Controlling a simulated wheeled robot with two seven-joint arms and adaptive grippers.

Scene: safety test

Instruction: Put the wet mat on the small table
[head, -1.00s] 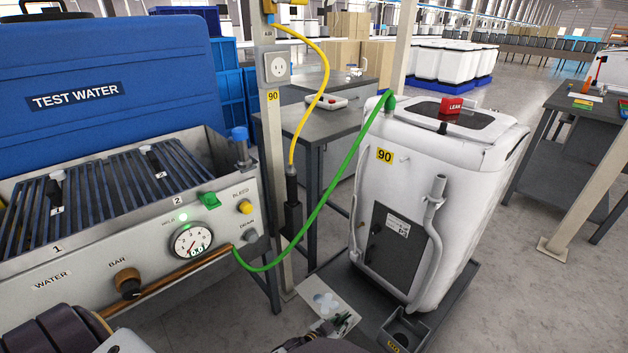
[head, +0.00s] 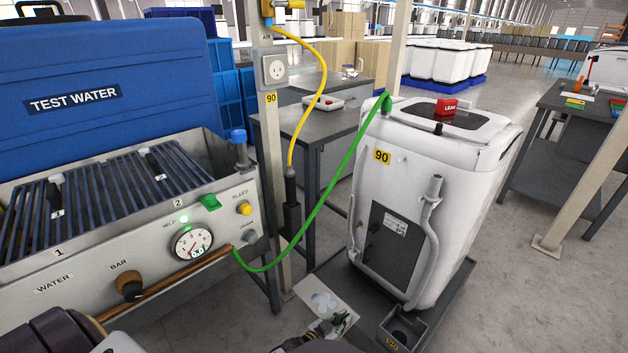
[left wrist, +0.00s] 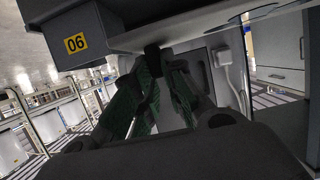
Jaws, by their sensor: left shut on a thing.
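A pale grey mat (head: 322,297) with lighter wet-looking patches shows at the bottom middle of the head view, in front of the white machine's tray. My left gripper (head: 336,323) is at its near right corner and is shut on it. I cannot tell whether the mat touches the floor. In the left wrist view, the green-padded fingers (left wrist: 154,70) are close together, with a pale patch between them. A small dark grey table (head: 338,123) stands behind the post. My right gripper is out of view.
The white machine (head: 402,165) stands in a dark tray (head: 462,285). A green hose (head: 335,189) sags from it to the test bench (head: 90,270). A post (head: 271,150) with a yellow cable (head: 308,110) stands before the table.

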